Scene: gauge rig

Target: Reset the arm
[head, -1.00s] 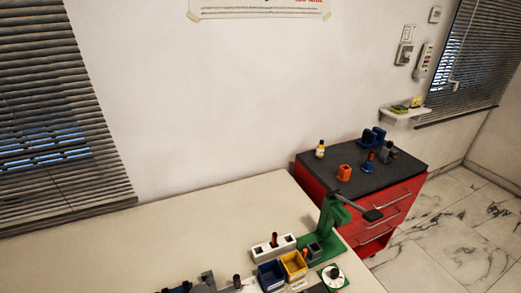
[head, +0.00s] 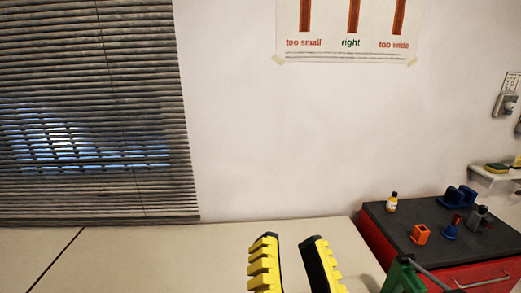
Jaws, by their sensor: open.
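My gripper (head: 290,262) shows at the bottom middle of the head view, with two yellow and black fingers pointing up. The fingers stand apart with nothing between them, so it is open and empty. Its wrist and the rest of my arm are below the picture edge. The green stand (head: 402,277) of the rig shows only in part at the bottom right, to the right of my gripper, with a grey lever (head: 428,274) on it. The rest of the rig is out of view.
A pale bench (head: 180,258) is bare behind and left of my gripper. A poster (head: 350,30) and a window blind (head: 90,110) are on the wall.

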